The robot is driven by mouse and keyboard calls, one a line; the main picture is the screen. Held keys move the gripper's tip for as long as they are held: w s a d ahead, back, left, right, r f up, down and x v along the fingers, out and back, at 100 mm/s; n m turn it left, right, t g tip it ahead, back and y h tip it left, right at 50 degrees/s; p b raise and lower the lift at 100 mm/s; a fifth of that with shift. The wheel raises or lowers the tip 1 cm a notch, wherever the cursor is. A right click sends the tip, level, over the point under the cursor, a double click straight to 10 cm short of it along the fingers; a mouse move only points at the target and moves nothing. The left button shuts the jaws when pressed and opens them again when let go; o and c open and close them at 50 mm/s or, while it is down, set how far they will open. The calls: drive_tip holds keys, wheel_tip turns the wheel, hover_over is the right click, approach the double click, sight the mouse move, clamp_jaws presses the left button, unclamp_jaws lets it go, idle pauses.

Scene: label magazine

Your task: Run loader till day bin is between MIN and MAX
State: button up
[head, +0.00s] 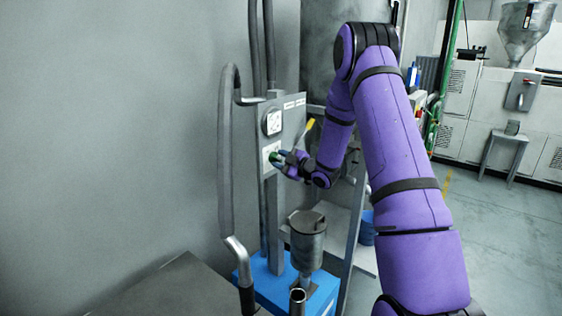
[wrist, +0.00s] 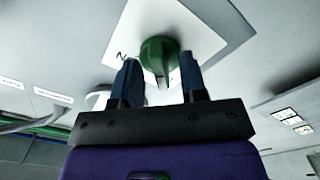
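A grey control panel (head: 290,113) on a post carries a round white gauge (head: 273,122) and, below it, a green knob (head: 274,157). My gripper (head: 281,160) is at the knob. In the wrist view, the green knob (wrist: 160,55) sits on a white plate (wrist: 195,25) between the two blue fingers of my gripper (wrist: 158,72). The fingers stand apart, one on each side, with a gap to the knob's narrow grip. A small metal hopper (head: 307,243) stands below on a blue base (head: 265,285); I cannot tell whether it is the day bin. No MIN or MAX marks are readable.
A yellow-handled part (head: 310,125) sticks out at the panel's right edge, close to my arm. A grey hose (head: 226,150) curves down left of the panel. A larger hopper (head: 526,28) sits on white machinery at the far right.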

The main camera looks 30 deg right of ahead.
clamp_jaws()
drive_tip(key=shift+m, duration=0.3)
drive_tip(key=m, duration=1.2)
drive_tip(key=shift+f+m, duration=0.1)
drive_tip(key=shift+m, duration=0.2)
drive_tip(key=m, duration=0.4)
drive_tip(key=shift+m, duration=0.3)
